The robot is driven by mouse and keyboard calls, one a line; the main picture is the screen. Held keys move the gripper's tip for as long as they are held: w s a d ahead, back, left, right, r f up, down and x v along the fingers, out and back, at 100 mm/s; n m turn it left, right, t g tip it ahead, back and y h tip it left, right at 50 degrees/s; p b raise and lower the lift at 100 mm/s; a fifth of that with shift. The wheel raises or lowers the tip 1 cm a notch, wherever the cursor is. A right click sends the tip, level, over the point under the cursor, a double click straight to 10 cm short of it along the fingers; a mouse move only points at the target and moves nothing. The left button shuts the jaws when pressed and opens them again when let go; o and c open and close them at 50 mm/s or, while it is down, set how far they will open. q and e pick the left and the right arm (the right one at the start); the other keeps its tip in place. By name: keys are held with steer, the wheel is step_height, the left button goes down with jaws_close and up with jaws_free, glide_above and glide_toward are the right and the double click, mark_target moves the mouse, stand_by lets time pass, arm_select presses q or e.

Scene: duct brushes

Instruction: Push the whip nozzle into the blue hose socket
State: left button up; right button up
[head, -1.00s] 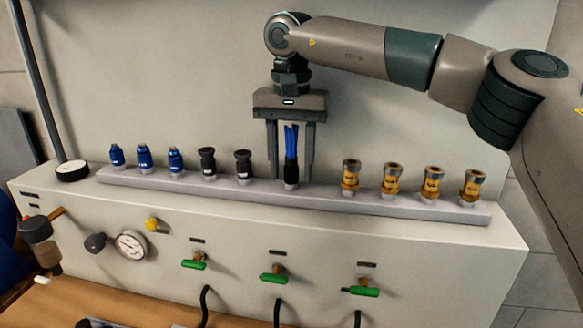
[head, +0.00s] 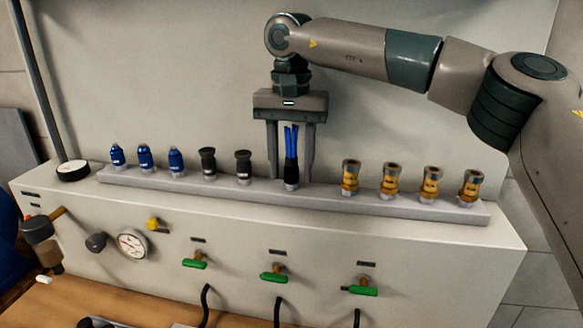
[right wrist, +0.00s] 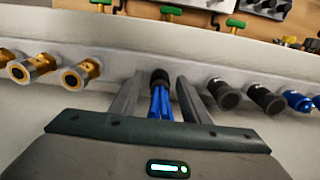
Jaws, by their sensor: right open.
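The whip nozzle (head: 291,172), with a black body and blue strands pointing up, stands upright in the grey rack near its middle. It also shows in the right wrist view (right wrist: 160,98). My right gripper (head: 291,170) points down over it, with one finger on each side. In the right wrist view the gripper (right wrist: 162,80) is open, with gaps between the nozzle and both fingers. I cannot make out a blue hose socket in these views. My left gripper is out of view.
The rack (head: 325,196) also holds blue nozzles (head: 145,157), black nozzles (head: 243,164) and brass nozzles (head: 393,179). A back panel (head: 200,80) rises behind it. Green-handled valves (head: 274,277), black hoses (head: 205,305) and a gauge (head: 132,244) are on the front face, above a wooden top (head: 150,305).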

mark_target(291, 156)
stand_by(0.3)
jaws_close()
steer(key=shift+r+p, duration=0.2)
steer(key=shift+p, duration=0.15)
steer(key=shift+r+p, duration=2.8)
